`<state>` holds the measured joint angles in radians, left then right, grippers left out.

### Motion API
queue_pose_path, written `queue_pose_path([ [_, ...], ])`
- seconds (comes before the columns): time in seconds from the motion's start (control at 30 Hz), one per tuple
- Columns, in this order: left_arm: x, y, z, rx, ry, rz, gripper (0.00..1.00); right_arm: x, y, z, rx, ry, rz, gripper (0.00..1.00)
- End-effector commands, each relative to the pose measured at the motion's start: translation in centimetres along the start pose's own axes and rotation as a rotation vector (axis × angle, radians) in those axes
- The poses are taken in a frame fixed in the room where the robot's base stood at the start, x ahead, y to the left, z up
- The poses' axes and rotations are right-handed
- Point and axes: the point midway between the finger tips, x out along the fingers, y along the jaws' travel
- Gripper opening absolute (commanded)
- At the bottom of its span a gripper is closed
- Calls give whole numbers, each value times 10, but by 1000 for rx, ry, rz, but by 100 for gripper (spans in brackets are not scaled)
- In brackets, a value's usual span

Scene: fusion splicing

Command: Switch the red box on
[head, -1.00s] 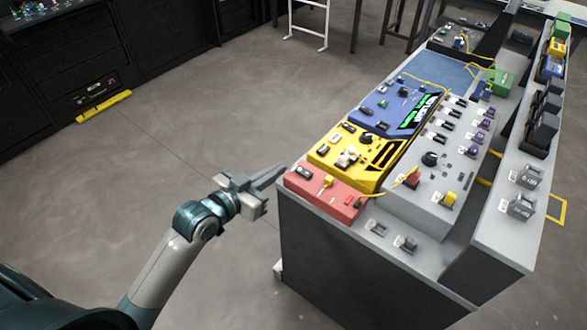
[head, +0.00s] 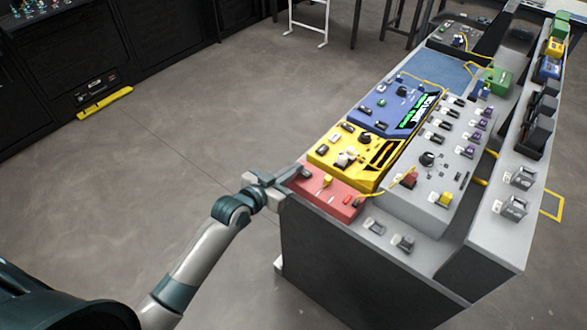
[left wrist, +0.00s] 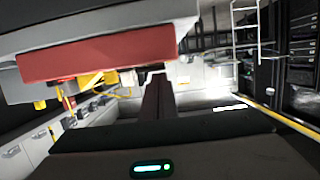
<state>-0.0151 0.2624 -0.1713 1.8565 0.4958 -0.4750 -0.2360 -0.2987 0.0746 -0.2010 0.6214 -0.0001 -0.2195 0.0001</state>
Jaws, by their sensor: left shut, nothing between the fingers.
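The red box (head: 327,193) sits at the near left corner of the bench, in front of the yellow box. On its top are a dark switch (head: 305,172) at the left end and a yellow knob (head: 327,180). My left gripper (head: 292,173) is shut and empty, its fingertips at the red box's left end by the dark switch; I cannot tell whether they touch it. In the left wrist view the red box (left wrist: 95,55) spans the top left, with the shut fingers (left wrist: 158,95) pointing toward its right end. My right gripper is not in view.
A yellow box (head: 335,158), a blue box (head: 385,108) and a grey panel (head: 415,205) with several switches stand close beside the red box. A yellow cable (head: 385,190) runs from the red box to the panel.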

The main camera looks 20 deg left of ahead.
Motion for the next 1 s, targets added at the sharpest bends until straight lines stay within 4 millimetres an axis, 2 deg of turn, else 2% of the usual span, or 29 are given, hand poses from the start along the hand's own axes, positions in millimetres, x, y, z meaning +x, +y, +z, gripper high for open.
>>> queue_pose_path([
  [0.67, 1, -1, 3, -41, 0, 11, 0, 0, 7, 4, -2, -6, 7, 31],
  [0.87, 1, -3, -8, -40, 1, 10, 0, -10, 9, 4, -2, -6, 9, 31],
  [1.0, 2, -5, -23, -40, 2, 9, 0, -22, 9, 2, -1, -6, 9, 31],
])
